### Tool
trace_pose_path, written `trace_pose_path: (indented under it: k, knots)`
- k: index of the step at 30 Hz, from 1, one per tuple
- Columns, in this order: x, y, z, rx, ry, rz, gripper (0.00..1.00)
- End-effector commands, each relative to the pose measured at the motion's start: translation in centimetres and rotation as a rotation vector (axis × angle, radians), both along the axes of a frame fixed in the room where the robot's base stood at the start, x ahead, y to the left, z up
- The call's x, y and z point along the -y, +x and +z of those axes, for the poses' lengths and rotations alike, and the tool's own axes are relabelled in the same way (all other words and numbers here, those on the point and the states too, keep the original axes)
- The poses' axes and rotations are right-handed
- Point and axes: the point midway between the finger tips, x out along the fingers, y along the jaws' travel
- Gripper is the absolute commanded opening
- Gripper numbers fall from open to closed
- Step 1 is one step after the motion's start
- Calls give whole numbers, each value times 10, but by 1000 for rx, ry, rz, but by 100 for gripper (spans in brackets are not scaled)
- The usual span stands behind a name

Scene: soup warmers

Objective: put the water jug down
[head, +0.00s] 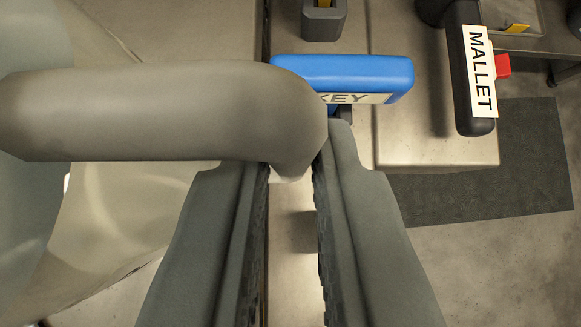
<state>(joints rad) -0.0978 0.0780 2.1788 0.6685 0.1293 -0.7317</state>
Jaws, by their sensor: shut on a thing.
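The water jug (20,200) is at the left, a pale translucent body that runs out of the picture. Its thick grey-brown handle (150,112) reaches right across to my gripper (293,165). My gripper is shut on the handle's right end, which sits between the two dark fingertips. The jug's base and most of its body are out of view, so I cannot tell whether it touches a surface.
A blue handle labelled with "KEY" (345,72) lies just beyond my fingertips. A black handle labelled "MALLET" (463,80), with a red part beside it, is at the upper right. A grey block (323,22) with a yellow insert is at the top. Metal worktop (435,148) shows; a dark mat (500,175) lies on the floor.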

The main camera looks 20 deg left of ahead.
Motion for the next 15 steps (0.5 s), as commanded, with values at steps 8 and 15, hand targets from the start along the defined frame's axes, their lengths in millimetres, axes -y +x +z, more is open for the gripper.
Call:
trace_pose_path:
  k: [8,15]
  knots:
    - [0,0,-6,1,0,-2,0]
    - [0,0,-8,-2,-2,-1,26]
